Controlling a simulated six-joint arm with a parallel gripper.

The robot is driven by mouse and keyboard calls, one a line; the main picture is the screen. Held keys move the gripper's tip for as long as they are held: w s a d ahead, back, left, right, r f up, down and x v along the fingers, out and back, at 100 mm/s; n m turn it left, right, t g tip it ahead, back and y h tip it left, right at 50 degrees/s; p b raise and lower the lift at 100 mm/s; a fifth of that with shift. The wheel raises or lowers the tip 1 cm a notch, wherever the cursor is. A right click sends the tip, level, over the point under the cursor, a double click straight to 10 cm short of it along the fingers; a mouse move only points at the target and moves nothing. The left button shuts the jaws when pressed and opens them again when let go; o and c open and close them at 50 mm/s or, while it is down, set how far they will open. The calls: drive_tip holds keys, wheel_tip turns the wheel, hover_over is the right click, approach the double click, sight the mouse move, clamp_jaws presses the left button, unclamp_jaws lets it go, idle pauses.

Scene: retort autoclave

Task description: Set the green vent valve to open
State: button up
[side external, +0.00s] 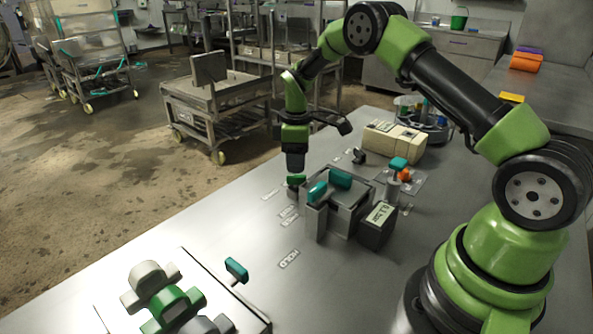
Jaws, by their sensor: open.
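My gripper (294,168) points down over the table, just above or around a small green piece (296,180) that may be the handle of the green vent valve. The jaws are open, but the gap between the fingers is hard to see. The gripper hides the upper part of this green piece, and I cannot tell whether they touch. Flat labels lie on the table nearby, one reading HOLD (289,259). Another green fitting (172,308) sits between a beige and a grey one on a panel at the front left.
A grey metal block (345,205) with teal handles stands right beside my gripper. A dark display box (376,225), a beige box (394,142) and a round tray (432,131) stand to the right. A teal handle (236,270) stands at the front.

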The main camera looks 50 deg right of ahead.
wheel_tip(320, 180, up, 6)
drive_tip(key=shift+f, duration=0.1)
idle(0.4)
wheel_tip(320, 180, up, 9)
drive_tip(key=m+t, duration=0.2)
hover_over(297, 175)
drive_tip(key=s+a, duration=0.3)
drive_tip(key=a, duration=0.1)
drive_tip(key=s+a+r+m+t, duration=0.2)
drive_tip(key=s+a+r+m, duration=0.15)
drive_tip(key=s+r, duration=0.35)
drive_tip(key=s+a+r+m+t+y, duration=0.1)
drive_tip(key=s+a+m+t+y, duration=0.1)
drive_tip(key=s, duration=1.3)
drive_tip(key=a+m+t, duration=0.1)
drive_tip(key=a+m, duration=0.1)
drive_tip(key=m, duration=0.1)
drive_tip(key=shift+a+r+m, duration=0.15)
drive_tip(key=shift+a+m, duration=0.2)
drive_tip(key=shift+a, duration=0.05)
